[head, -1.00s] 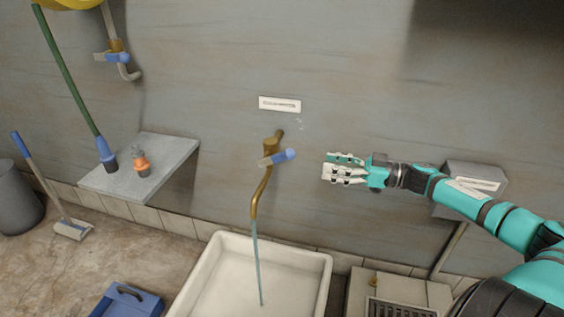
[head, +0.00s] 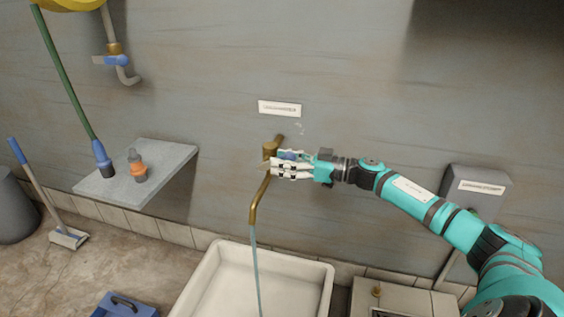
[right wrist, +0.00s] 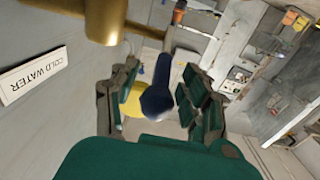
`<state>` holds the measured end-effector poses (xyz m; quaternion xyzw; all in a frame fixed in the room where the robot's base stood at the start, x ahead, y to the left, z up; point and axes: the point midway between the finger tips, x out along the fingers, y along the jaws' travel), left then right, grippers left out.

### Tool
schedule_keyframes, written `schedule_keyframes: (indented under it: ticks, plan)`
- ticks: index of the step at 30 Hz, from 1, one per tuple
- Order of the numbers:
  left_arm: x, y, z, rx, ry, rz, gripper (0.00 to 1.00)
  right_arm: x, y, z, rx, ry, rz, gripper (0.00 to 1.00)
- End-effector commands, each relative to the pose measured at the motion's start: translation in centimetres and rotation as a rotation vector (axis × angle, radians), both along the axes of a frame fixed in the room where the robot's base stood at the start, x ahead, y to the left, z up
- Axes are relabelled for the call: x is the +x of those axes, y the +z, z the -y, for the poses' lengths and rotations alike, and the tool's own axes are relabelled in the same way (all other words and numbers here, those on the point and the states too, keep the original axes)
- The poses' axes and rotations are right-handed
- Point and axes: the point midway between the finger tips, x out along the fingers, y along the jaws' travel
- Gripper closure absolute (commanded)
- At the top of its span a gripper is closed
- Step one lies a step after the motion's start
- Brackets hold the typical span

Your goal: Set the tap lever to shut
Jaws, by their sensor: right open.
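The brass tap (head: 258,205) sticks out from the wall over the white basin, and a stream of water runs from its spout. Its blue lever (right wrist: 158,92) lies between the two fingers of my right gripper (right wrist: 162,97) in the right wrist view. The fingers stand apart on either side of the lever. In the head view my right gripper (head: 288,166) is at the tap's head and covers most of the lever, with only a bit of blue (head: 289,155) showing. My left gripper is not in view.
The white basin (head: 213,275) stands below the tap. A "cold water" label (head: 280,108) is on the wall above. A grey shelf (head: 170,160) with an orange-and-grey fitting (head: 137,166) and a hose end is at left. A second blue-handled tap (head: 117,60) is at upper left.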

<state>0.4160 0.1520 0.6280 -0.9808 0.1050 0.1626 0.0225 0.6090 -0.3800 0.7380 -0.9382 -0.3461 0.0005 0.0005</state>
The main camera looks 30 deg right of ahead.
Motion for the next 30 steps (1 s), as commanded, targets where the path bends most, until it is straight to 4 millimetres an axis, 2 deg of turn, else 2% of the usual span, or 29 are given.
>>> schedule_keyframes:
  ticks: [11, 21, 30]
  plan:
    - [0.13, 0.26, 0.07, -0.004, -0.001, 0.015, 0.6, 0.38, 0.03, -0.29, -0.001, -0.001, 0.001, 0.55]
    - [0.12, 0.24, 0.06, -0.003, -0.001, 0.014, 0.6, 0.37, 0.04, -0.28, -0.001, -0.001, 0.001, 0.99]
    - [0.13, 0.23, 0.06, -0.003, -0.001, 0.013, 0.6, 0.36, 0.04, -0.27, -0.001, -0.001, 0.001, 1.0]
